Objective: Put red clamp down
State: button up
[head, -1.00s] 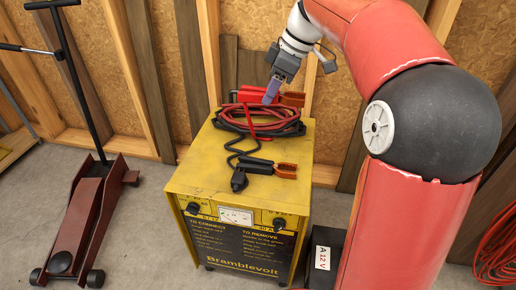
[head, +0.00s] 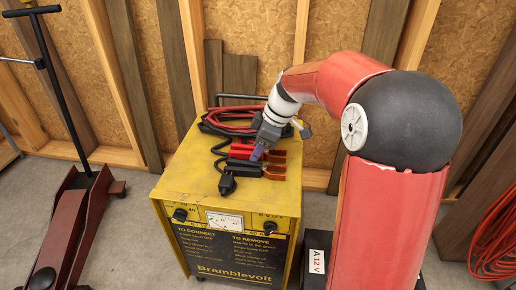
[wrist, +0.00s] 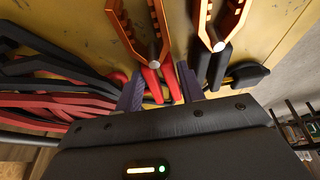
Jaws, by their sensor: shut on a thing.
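The red clamp (head: 241,149) has red handles and copper-orange jaws, which point right in the head view. My gripper (head: 257,155) is shut on its handles, seen between the purple fingers in the wrist view (wrist: 158,82). The clamp is at or just above the yellow charger's top (head: 190,174); I cannot tell whether it touches. The black clamp (head: 243,166) lies on the top just in front of it, roughly parallel. In the wrist view the black clamp (wrist: 220,62) is right of the red one, with a small gap.
Coiled red and black cables (head: 225,120) lie at the back of the top, and a black plug (head: 227,185) near its front. The top's front left is clear. A red floor jack (head: 75,225) stands to the left, and a red coil (head: 495,240) hangs at the right.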

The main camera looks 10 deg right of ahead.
jog(key=shift+f, duration=0.2)
jog(key=o, duration=0.8)
jog(key=shift+o, duration=0.2)
jog(key=p+v, duration=0.2)
jog(key=v, duration=1)
jog(key=s+f+m+t+h, duration=0.2)
jog(key=s+m, duration=0.5)
jog(key=s, duration=0.5)
jog(key=s+f+m+t+h, duration=0.2)
jog(key=s+m, duration=0.5)
jog(key=s, duration=0.5)
jog(key=shift+a+f, duration=0.35)
jog(key=shift+a, duration=0.15)
